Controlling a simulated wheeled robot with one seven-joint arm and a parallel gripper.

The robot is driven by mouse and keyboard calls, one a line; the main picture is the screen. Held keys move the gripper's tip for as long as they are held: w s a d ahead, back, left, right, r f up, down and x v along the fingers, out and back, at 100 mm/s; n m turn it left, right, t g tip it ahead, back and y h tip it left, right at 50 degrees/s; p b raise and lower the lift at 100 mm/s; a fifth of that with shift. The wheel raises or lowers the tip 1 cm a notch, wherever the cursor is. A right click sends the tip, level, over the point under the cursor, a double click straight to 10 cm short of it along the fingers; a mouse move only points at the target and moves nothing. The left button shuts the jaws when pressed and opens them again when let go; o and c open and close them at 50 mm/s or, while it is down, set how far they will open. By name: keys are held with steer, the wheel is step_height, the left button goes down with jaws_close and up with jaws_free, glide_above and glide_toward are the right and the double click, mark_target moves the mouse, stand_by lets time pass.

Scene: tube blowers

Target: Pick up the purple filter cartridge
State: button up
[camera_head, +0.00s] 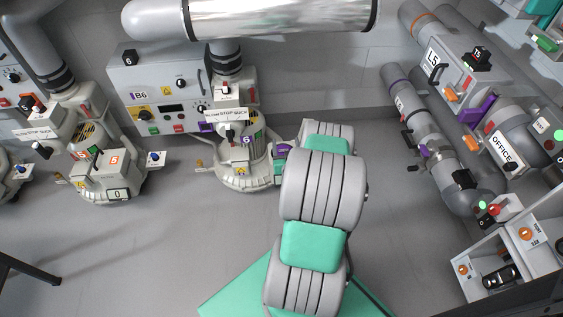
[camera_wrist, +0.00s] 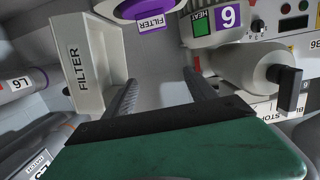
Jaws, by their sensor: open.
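A pale round part with a purple tab marked FILTER (camera_wrist: 151,21) shows at the top of the wrist view, cut off by the frame edge. It looks like the purple filter cartridge. A small purple patch (camera_head: 282,152) beside blower 6 in the head view may be the same part. My gripper (camera_wrist: 160,80) is open, with its two dark fingers apart and nothing visible between them. The purple tab lies beyond the fingertips, apart from them. In the head view my arm hides the gripper.
A pale box marked FILTER (camera_wrist: 77,65) stands close to the left finger. A grey handle or valve with a dark knob (camera_wrist: 289,92) is at the right. In the head view, pipes (camera_head: 425,130) line the right wall; open floor (camera_head: 180,240) lies left of my arm.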

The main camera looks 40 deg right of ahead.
mark_target(284, 149)
step_height(284, 149, down, 7)
steer(key=b, duration=0.6)
steer(key=shift+f, duration=0.15)
steer(key=shift+x, duration=1.1)
steer(key=x, duration=0.2)
steer(key=b+x, duration=0.1)
steer(key=x, duration=0.2)
steer(key=shift+w+a, duration=0.1)
steer(key=shift+w, duration=0.3)
jaws_close()
